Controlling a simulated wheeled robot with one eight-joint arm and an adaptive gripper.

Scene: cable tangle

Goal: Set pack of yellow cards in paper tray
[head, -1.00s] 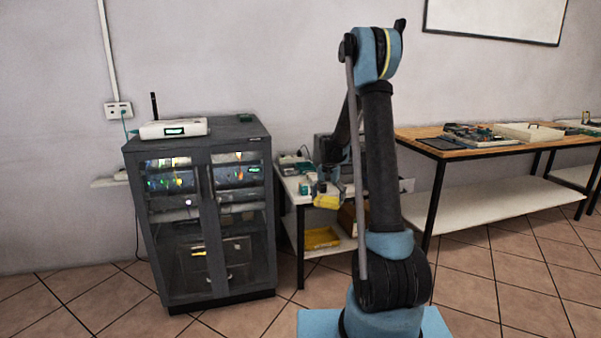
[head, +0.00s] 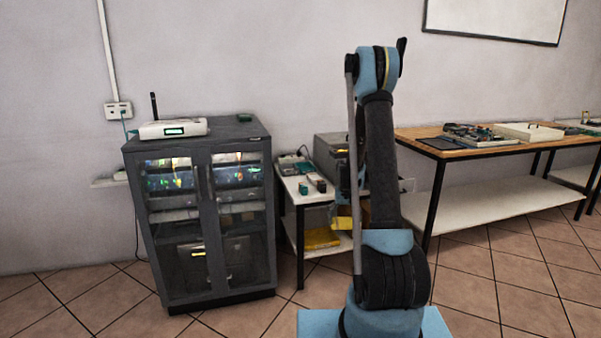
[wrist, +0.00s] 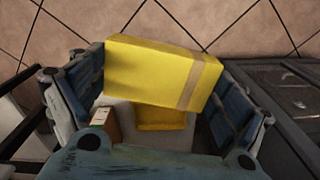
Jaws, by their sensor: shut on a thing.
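The pack of yellow cards (wrist: 155,70), a yellow block with a tan band near its right end, is held between the two fingers of my gripper (wrist: 163,88) in the wrist view. It sits slightly tilted in the grip. A yellow tray (wrist: 160,117), seemingly the paper tray, shows partly below the pack in the wrist view; the pack covers part of it. In the head view the yellow tray (head: 321,238) lies on the lower shelf of a small white table.
The small white table (head: 316,197) carries small items on top. A brown box (wrist: 107,122) stands beside the tray. A dark glass-door cabinet (head: 205,215) stands close on the left. A long wooden table (head: 480,148) is at the right. Tiled floor is open in front.

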